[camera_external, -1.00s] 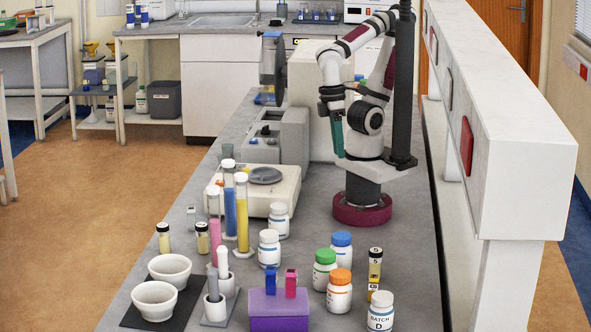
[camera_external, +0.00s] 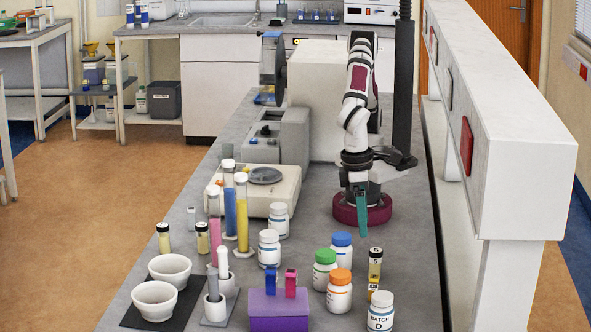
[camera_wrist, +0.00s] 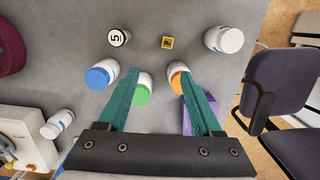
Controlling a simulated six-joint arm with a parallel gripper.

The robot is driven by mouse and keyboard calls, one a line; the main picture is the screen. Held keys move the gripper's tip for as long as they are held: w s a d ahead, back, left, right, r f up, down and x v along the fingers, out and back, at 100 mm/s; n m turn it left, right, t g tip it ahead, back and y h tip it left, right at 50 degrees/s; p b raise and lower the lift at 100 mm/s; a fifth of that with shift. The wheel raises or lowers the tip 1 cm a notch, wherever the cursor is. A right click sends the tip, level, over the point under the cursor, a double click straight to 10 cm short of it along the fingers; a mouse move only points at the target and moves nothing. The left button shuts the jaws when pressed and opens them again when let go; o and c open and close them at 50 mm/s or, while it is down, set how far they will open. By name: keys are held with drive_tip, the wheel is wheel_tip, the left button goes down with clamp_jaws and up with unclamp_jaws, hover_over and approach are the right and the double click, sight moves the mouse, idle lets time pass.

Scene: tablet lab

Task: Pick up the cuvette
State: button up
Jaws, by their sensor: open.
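A small yellow square-topped piece marked P, which looks like a cuvette (camera_wrist: 167,42), stands between a round-capped vial and a white bottle in the wrist view. In the external view the yellow piece (camera_external: 373,285) is partly hidden by the vial and the Batch D bottle. A blue piece (camera_external: 271,281) and a pink piece (camera_external: 291,284), also cuvette-like, stand in a purple block (camera_external: 279,309). My gripper (camera_wrist: 162,74) is open and empty, its teal fingers spread. In the external view my gripper (camera_external: 362,230) hangs near my base, behind the bottles, apart from all these pieces.
Blue-capped (camera_external: 342,245), green-capped (camera_external: 325,270) and orange-capped (camera_external: 340,291) bottles stand between the block and the vial (camera_external: 375,262). The white Batch D bottle (camera_external: 380,312) stands in front. A balance (camera_external: 253,188) and cylinders stand left. A white partition (camera_external: 500,135) borders the bench's right side.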

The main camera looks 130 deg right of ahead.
sight(373, 277)
drive_tip(key=a+f, duration=0.1)
drive_tip(key=f, duration=0.4)
drive_tip(key=s+a+f, duration=0.1)
drive_tip(key=f, duration=0.5)
drive_tip(key=a+f, duration=0.1)
drive_tip(key=f, duration=0.4)
drive_tip(key=shift+s+a+f, duration=0.2)
drive_tip(key=shift+f, duration=0.15)
clamp_jaws()
